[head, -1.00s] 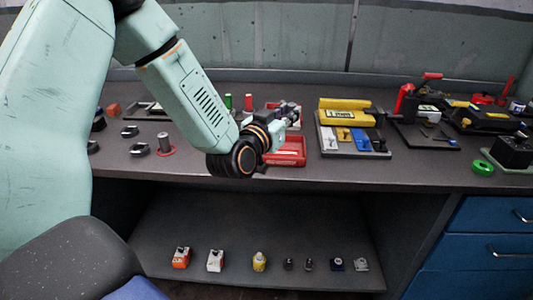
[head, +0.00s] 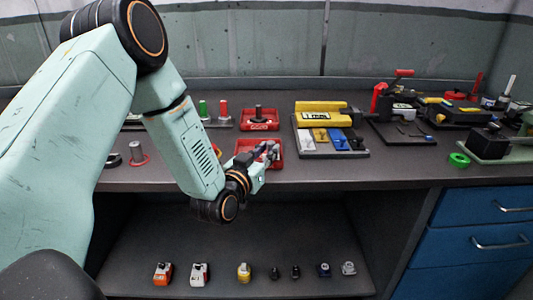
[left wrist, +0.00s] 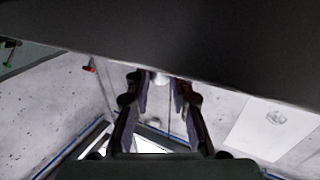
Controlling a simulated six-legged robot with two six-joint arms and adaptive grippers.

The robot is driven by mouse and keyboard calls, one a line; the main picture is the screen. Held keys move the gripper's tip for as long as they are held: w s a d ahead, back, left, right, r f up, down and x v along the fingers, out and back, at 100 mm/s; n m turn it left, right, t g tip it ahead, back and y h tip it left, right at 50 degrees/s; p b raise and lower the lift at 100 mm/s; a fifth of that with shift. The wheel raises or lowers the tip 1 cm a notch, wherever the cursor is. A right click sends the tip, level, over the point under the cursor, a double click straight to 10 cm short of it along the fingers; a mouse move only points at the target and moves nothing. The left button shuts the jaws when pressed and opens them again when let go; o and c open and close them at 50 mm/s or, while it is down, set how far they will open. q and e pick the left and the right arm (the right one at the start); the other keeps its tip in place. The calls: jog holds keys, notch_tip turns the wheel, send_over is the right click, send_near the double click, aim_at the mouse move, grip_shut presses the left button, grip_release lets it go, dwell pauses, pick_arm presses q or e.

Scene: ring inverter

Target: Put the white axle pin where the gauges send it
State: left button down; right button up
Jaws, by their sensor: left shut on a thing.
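My left gripper (head: 272,152) comes in from the left and shows in front of the right part of the front red tray (head: 240,146). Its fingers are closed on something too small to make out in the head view. In the left wrist view a small whitish end, apparently the white axle pin (left wrist: 161,79), shows between the fingertips. Most of it is hidden. A yellow gauge block (head: 318,106) with a printed label stands on a dark board, behind white, yellow, blue and dark pieces. My right gripper is not in view.
A red-handled press (head: 381,98) and a green ring (head: 459,160) are to the right. Several small parts stand on the lower shelf (head: 220,283).

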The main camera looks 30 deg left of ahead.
pick_arm(q)
jog(key=shift+a, duration=0.15)
jog(key=shift+s, duration=0.2)
jog(key=c, duration=1.4)
grip_release()
jog(key=shift+w+d, duration=0.1)
jog(key=shift+d, duration=0.1)
jog(key=shift+o, duration=1.1)
jog(key=shift+a+f, duration=0.15)
